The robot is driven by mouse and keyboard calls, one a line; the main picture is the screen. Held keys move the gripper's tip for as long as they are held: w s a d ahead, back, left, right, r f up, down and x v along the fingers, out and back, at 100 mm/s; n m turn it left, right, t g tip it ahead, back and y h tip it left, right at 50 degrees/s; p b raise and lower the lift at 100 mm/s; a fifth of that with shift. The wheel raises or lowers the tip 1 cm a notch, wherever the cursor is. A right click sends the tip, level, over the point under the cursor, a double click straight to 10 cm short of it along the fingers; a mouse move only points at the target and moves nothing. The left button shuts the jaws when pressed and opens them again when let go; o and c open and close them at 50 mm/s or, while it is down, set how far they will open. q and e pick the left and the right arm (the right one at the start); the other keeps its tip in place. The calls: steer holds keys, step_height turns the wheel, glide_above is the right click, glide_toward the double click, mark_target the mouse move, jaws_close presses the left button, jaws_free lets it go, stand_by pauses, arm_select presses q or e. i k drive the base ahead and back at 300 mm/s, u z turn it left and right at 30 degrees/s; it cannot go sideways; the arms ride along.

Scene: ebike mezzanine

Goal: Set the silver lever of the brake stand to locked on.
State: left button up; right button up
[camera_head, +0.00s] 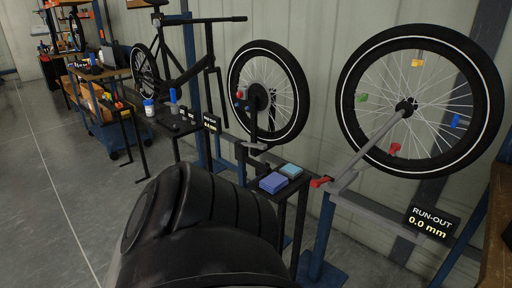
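Two wheels hang on stands along the wall, and I cannot tell for sure which is the brake stand. The left wheel (301,105) has a dark disc (258,97) at its hub and small red and blue parts beside it. The right wheel (495,98) has a long grey lever-like bar (372,142) running from its hub down left, with a red handle (320,182) near its lower end. Coloured tags sit among its spokes. No lever's locked state can be read. Neither gripper is in view.
A sign (432,223) reads "RUN-OUT 0.0 mm". A small dark table holds blue (273,183) and light-blue (291,170) pads. A bike frame (190,60) stands behind a bench with bottles. A dark part of mine covers the lower middle. Floor at left is clear.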

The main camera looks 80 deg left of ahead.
mark_target(262, 146)
steer(key=u, duration=2.65)
steer(key=i, duration=1.25)
steer(key=z, duration=0.35)
